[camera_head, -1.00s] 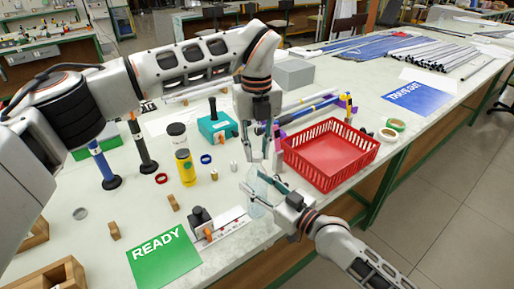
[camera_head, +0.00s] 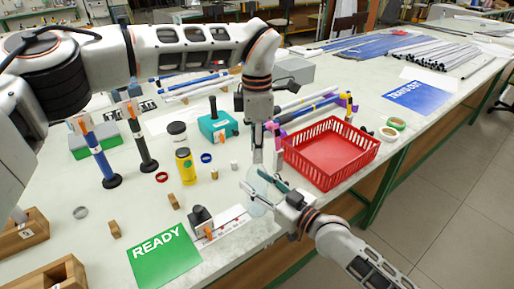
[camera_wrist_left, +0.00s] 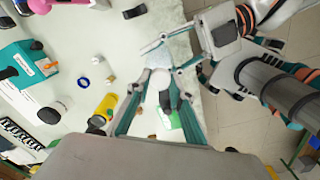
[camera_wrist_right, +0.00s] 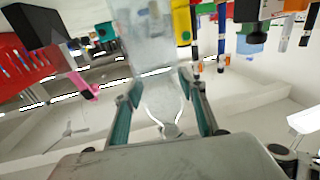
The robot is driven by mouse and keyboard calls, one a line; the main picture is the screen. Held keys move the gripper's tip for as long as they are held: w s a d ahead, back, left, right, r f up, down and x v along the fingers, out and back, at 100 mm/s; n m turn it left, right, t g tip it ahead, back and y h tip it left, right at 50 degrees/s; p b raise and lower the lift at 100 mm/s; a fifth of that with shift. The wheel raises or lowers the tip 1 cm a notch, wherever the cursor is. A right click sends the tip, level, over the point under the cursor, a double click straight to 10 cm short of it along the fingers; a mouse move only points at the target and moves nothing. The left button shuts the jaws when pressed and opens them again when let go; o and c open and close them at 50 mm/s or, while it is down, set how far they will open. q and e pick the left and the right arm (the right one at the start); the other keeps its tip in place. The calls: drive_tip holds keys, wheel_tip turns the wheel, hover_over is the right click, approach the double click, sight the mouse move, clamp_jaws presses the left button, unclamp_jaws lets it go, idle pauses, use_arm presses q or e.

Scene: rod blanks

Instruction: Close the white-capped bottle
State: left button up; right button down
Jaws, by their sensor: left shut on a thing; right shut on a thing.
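A clear, see-through bottle (camera_head: 258,200) stands upright near the table's front edge; its body fills the upper middle of the right wrist view (camera_wrist_right: 150,40). My right gripper (camera_head: 256,181) is shut around the bottle, its fingers on either side in the right wrist view (camera_wrist_right: 163,105). My left gripper (camera_head: 258,160) comes down from above, directly over the bottle's top. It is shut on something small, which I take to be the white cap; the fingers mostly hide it. I cannot tell whether the cap touches the bottle's neck.
A red basket (camera_head: 330,150) stands close to the right of my grippers. A black-knobbed fixture (camera_head: 203,216) and green READY card (camera_head: 163,257) lie left. A yellow bottle (camera_head: 185,167), a black-lidded jar (camera_head: 177,133) and a teal box (camera_head: 215,127) stand further back.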

use_arm(q)
drive_tip(key=m, duration=0.5)
drive_tip(key=shift+m, duration=0.3)
drive_tip(key=m, duration=1.6)
drive_tip(key=o, duration=0.7)
drive_tip(key=shift+c, duration=0.2)
